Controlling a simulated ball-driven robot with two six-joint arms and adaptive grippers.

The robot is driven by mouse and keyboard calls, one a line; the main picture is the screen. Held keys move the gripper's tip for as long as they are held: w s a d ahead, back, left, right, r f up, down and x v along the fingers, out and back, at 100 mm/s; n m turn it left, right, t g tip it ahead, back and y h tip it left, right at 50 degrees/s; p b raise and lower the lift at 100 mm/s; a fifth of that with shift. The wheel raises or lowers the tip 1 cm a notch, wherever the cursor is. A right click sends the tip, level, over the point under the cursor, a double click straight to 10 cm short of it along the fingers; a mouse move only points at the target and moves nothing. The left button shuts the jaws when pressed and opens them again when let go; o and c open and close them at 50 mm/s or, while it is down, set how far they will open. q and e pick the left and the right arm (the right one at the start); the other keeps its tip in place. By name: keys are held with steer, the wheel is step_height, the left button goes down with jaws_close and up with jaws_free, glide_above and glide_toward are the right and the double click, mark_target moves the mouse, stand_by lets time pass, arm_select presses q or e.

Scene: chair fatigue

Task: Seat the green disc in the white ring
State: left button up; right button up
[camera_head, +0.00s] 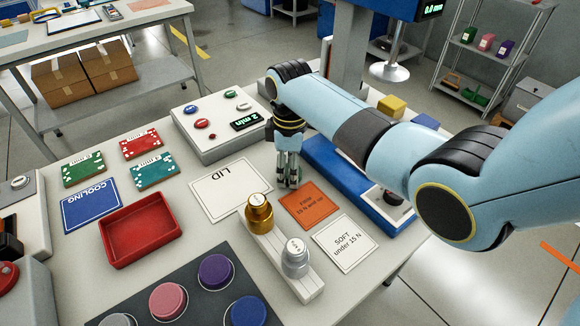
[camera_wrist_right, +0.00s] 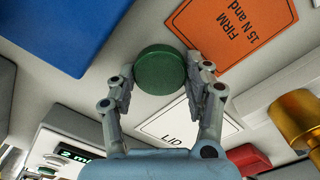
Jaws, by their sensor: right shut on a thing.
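The green disc (camera_wrist_right: 160,70) shows in the right wrist view, between the two fingertips of my right gripper (camera_wrist_right: 162,82), which is shut on it. In the head view my right gripper (camera_head: 288,182) points down over the table, beside the white LID card (camera_head: 226,186) and left of the orange FIRM card (camera_head: 310,206). The disc cannot be made out there. I cannot pick out a white ring with certainty in either view. My left gripper is not in view.
A control box (camera_head: 215,148) with several coloured buttons stands behind the LID card. A blue-and-white device (camera_head: 350,180) is right of the gripper. A stand holds gold (camera_head: 259,212) and silver (camera_head: 296,258) weights. A red tray (camera_head: 180,233) and a dark tray with coloured discs (camera_head: 190,318) lie left.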

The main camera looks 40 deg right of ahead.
steer(key=shift+f, duration=0.1)
steer(key=o, duration=1.2)
